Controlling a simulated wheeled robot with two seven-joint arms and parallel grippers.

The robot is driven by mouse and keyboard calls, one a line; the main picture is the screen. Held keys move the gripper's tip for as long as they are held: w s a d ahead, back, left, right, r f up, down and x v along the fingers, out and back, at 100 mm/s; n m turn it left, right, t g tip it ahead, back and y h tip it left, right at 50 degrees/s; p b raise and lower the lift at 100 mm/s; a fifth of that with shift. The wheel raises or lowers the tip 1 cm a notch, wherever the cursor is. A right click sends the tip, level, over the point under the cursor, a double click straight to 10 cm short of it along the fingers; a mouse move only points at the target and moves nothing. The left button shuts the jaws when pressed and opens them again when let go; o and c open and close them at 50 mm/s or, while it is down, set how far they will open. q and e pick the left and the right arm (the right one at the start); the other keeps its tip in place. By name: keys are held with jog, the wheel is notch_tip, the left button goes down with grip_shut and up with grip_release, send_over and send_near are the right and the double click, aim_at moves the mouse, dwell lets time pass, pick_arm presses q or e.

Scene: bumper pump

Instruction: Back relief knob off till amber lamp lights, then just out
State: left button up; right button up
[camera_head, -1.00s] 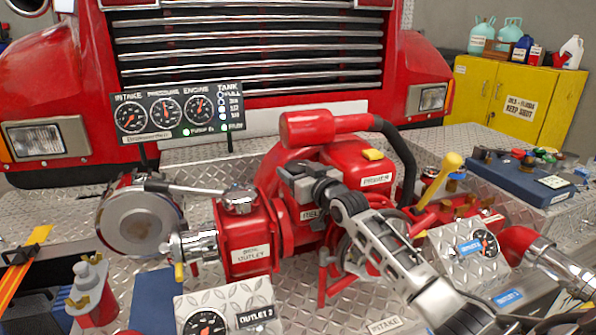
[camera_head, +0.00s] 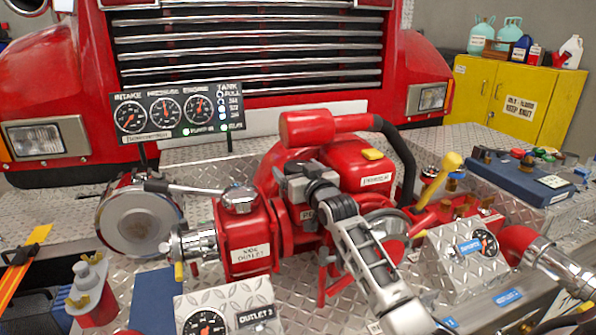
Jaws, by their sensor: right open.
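The red pump (camera_head: 357,178) stands on the diamond-plate bumper in front of the truck grille. My right gripper (camera_head: 291,178) is at the pump's front face, just above a partly covered white label (camera_head: 307,214) whose visible letters appear to begin "RE". My right arm comes in from the lower right. The jaws are open; the fingertips and the relief knob cannot be made out behind the gripper, so contact is unclear. The gauge panel (camera_head: 180,112) stands at the back left with several small lamps along it; I cannot make out a lit amber one. My left gripper is not in view.
A red outlet valve with a chrome lever (camera_head: 190,190) stands left of the gripper. A black hose (camera_head: 403,160) and yellow-handled lever (camera_head: 440,178) are on the right. Gauge boxes (camera_head: 470,250) and (camera_head: 222,305) stand in front. The space above the pump is clear.

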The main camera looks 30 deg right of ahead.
pick_arm(q)
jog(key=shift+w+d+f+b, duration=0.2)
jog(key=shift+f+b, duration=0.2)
jog(key=shift+b, duration=0.6)
pick_arm(e)
jog(key=s+a, duration=0.2)
jog(key=s, duration=1.3)
jog(key=shift+s+a, duration=0.35)
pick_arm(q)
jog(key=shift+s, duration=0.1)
